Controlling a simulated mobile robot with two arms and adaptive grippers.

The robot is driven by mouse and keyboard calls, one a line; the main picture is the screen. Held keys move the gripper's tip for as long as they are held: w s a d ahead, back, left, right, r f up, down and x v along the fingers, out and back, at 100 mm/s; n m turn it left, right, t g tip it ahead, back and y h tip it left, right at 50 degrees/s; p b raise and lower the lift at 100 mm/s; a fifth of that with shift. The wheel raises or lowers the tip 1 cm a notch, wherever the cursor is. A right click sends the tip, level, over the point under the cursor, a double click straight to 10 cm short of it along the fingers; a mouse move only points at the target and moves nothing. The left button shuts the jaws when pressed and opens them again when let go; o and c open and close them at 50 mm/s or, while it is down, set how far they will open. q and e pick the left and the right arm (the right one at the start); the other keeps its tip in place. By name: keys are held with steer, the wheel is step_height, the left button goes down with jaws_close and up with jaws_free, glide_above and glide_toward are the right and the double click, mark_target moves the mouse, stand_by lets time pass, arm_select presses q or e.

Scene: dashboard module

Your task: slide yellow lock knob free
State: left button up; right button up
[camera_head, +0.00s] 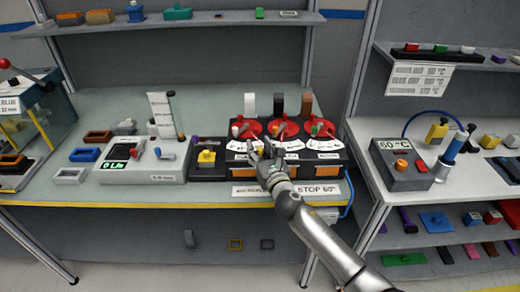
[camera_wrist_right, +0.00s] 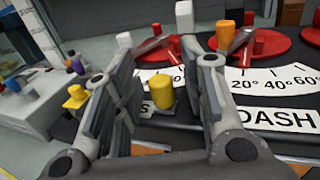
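The black dashboard module (camera_head: 232,174) has three red dials with white scales on top. Another yellow knob (camera_head: 207,156) sits on a black box left of the dials. My left gripper is not seen.
A red dial (camera_head: 285,129) with a lever stands close behind the gripper. A grey 60 °C box (camera_head: 400,165) stands on the right-hand bench.

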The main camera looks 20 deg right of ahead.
jaws_close()
steer(key=d, duration=0.2)
steer(key=s+d, duration=0.1)
steer(key=d, duration=0.1)
steer(key=shift+s+d+p, duration=0.1)
steer(key=shift+d+p, duration=0.1)
steer(key=shift+p, duration=0.1)
steer(key=shift+c, duration=1.9)
jaws_free()
steer(key=o, duration=0.4)
steer(key=shift+s+d, duration=0.1)
steer(key=shift+d, duration=0.05)
steer(key=shift+a, duration=0.2)
